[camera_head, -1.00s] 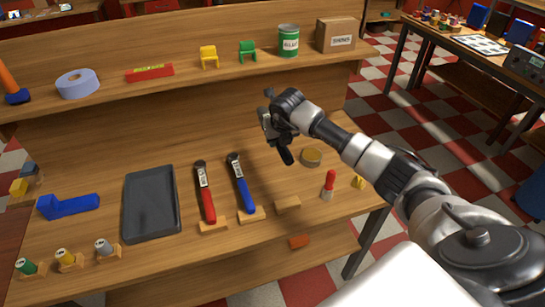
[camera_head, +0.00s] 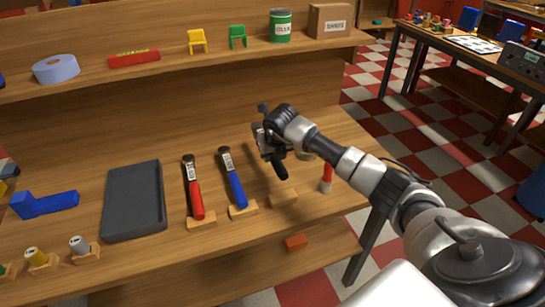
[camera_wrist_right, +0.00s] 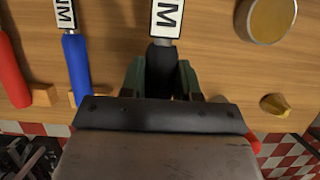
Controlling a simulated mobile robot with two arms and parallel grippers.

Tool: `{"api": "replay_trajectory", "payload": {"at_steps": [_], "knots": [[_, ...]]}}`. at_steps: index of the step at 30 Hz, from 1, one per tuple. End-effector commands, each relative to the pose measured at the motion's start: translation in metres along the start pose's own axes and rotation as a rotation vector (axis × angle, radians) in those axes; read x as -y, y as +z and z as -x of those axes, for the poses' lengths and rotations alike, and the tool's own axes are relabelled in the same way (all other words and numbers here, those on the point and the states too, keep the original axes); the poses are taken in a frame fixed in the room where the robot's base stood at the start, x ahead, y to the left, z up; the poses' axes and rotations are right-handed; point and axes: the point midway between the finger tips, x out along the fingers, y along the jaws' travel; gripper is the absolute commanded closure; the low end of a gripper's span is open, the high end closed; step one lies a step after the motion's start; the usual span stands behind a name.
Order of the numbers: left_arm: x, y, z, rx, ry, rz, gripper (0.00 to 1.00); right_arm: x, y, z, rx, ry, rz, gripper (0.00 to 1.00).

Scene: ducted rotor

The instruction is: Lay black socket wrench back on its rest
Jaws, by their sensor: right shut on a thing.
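My right gripper (camera_head: 272,142) is shut on the black socket wrench (camera_head: 281,170), holding it above the bench. The wrench's black handle (camera_wrist_right: 160,66) sits between the fingers in the right wrist view, with a white label beyond them. The handle's end in the head view points down toward a bare wooden rest (camera_head: 283,198) at the bench's front. The gripper hides part of the wrench. The blue wrench (camera_head: 236,188) and red wrench (camera_head: 195,200) lie on their own rests to the left. My left gripper is not in view.
A dark tray (camera_head: 134,200) and a blue angled part (camera_head: 42,204) are at left. A shelf with a cardboard box (camera_head: 330,20) runs behind.

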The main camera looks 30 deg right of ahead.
Motion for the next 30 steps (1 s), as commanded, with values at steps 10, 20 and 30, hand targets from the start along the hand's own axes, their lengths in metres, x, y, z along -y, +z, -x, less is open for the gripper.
{"api": "replay_trajectory", "payload": {"at_steps": [10, 20, 30], "knots": [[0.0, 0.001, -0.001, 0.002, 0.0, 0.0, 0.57, 0.0, -0.001, 0.001, -0.004, 0.0, 0.0, 1.0], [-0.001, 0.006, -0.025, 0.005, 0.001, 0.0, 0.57, 0.0, -0.013, -0.027, -0.004, -0.001, 0.001, 1.0], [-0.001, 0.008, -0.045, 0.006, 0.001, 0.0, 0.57, 0.0, -0.022, -0.051, -0.003, 0.0, 0.0, 1.0]]}}
